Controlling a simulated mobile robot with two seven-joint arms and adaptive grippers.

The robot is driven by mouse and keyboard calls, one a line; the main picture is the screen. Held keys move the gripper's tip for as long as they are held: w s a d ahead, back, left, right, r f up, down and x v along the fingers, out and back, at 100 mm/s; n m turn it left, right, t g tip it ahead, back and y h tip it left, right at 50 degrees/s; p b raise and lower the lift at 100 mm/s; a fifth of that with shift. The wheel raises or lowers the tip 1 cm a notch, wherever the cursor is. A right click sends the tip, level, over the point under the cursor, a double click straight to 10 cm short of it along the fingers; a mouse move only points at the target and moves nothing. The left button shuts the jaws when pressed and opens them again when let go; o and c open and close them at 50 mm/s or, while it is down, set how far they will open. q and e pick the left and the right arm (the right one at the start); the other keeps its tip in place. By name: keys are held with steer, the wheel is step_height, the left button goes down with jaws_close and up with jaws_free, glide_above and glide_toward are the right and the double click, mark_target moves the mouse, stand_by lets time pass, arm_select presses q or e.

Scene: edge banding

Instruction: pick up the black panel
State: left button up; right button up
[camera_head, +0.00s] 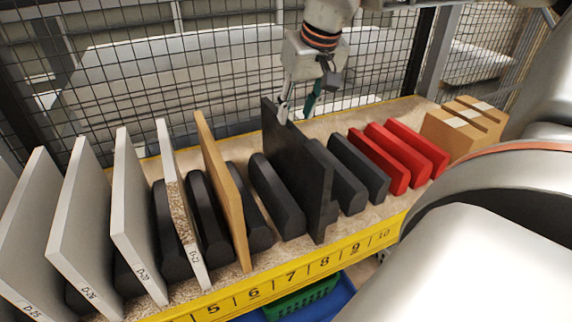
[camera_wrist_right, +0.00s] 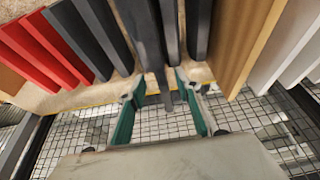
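The black panel (camera_head: 287,150) stands upright in the row of pieces on the speckled board, taller than the dark pieces beside it. It also shows in the wrist view (camera_wrist_right: 145,35), where its end reaches toward the space between my fingers. My right gripper (camera_head: 298,108) is open at the panel's far upper end. One finger overlaps the panel in the head view and the other is on its right side. In the wrist view the green-padded fingers (camera_wrist_right: 163,100) stand apart on either side of the panel's end; I cannot tell whether they touch it. My left gripper is not in view.
Dark rounded dividers (camera_head: 277,195) stand close by. A tan panel (camera_head: 222,190) and several pale panels (camera_head: 140,215) are to the left. Red blocks (camera_head: 415,148) and tan blocks (camera_head: 462,128) are to the right. A wire mesh fence (camera_head: 190,80) runs behind; a yellow numbered strip (camera_head: 340,258) edges the front.

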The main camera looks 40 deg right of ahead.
mark_target(291, 126)
steer(key=shift+w+d+f, duration=0.25)
steer(key=shift+d+f, duration=0.05)
steer(key=shift+f, duration=0.15)
steer(key=shift+w+f, duration=0.15)
steer(key=shift+f, duration=0.6)
steer(key=x, duration=0.2)
steer(key=b+x, duration=0.1)
steer(key=x, duration=0.2)
steer(key=shift+w+d+f, duration=0.1)
steer(key=shift+w+f, duration=0.1)
steer(key=shift+w, duration=0.15)
jaws_close()
steer(key=shift+r, duration=0.15)
